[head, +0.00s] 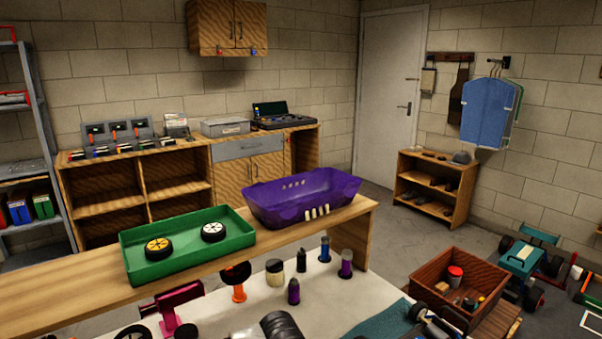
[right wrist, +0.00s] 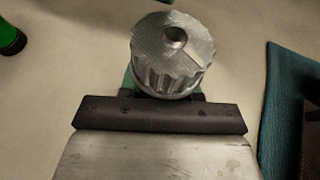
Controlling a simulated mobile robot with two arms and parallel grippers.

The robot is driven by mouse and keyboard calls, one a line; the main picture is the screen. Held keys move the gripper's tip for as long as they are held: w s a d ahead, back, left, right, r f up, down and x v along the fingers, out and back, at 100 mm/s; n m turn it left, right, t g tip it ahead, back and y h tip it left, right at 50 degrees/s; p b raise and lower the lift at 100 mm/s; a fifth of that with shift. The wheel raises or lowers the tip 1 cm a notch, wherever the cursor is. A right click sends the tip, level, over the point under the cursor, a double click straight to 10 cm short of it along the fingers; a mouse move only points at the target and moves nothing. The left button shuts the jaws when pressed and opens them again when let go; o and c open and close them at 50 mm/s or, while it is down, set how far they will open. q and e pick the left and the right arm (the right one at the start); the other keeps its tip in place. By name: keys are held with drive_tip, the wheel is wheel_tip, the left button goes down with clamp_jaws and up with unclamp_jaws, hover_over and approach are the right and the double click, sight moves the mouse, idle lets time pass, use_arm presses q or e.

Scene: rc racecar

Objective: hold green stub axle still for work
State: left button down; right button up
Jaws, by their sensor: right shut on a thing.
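In the right wrist view, my right gripper (right wrist: 162,100) shows as a dark bar across a metal plate. It is shut on the green stub axle (right wrist: 130,82), of which only small green edges show. A silver ribbed round piece (right wrist: 175,50) with a hole in its top stands over the green part and hides most of it. I cannot tell whether the two are joined. My left gripper is not in view.
Several bottles, including a purple one (head: 293,292), stand on the pale worktop. A teal mat (right wrist: 290,110) lies right. A wooden crate (head: 458,285) stands at right.

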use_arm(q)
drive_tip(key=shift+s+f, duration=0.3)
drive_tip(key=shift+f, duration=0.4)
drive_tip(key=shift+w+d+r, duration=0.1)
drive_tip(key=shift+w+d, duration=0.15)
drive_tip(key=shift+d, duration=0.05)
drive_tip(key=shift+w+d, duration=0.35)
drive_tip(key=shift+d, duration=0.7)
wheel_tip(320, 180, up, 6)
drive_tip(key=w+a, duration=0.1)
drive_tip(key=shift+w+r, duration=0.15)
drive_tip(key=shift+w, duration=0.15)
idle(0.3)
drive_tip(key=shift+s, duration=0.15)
